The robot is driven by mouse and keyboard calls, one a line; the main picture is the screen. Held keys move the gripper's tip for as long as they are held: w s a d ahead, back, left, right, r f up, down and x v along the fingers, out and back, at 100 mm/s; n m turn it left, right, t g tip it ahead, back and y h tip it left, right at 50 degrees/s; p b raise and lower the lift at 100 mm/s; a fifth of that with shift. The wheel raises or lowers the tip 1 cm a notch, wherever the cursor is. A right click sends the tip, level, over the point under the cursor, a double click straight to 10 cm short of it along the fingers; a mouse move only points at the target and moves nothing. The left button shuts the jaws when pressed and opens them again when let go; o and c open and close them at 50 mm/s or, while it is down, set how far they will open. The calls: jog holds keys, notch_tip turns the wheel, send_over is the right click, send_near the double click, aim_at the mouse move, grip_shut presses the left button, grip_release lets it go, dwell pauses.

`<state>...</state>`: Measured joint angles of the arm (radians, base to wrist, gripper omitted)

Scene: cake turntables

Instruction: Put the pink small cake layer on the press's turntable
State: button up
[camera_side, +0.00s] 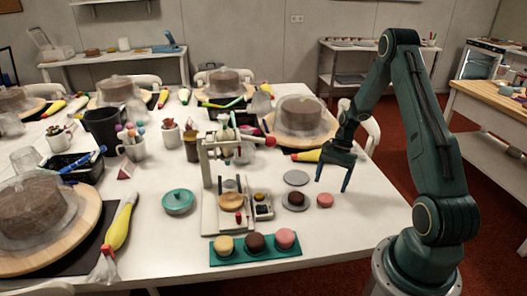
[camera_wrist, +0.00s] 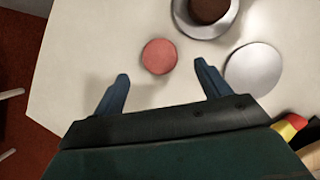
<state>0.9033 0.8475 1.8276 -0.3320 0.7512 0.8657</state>
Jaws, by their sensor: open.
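A pink small cake layer (camera_side: 325,201) lies flat on the white table near its right edge; it also shows in the wrist view (camera_wrist: 159,57). My gripper (camera_side: 332,185) is open and empty, pointing down above the table close to this layer. In the wrist view my gripper's fingers (camera_wrist: 161,72) are spread wide, with the pink layer just beyond the gap between their tips. The white press (camera_side: 207,180) stands left of my gripper. A tan round piece (camera_side: 230,201) is at its base; I cannot tell whether that is the turntable or something on it.
A brown layer (camera_side: 295,198) sits on a grey disc, near an empty grey disc (camera_side: 296,178). A green tray (camera_side: 256,252) with yellow, brown and pink pieces lies in front. A small device (camera_side: 263,207) stands right of the press. The table's front right is clear.

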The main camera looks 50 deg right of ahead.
aim_at(326, 197)
jog(key=shift+f, duration=0.1)
jog(key=shift+x, duration=2.5)
jog(key=shift+c, duration=0.3)
jog(key=c, duration=1.1)
jog(key=shift+o, duration=0.2)
notch_tip(326, 197, up, 20)
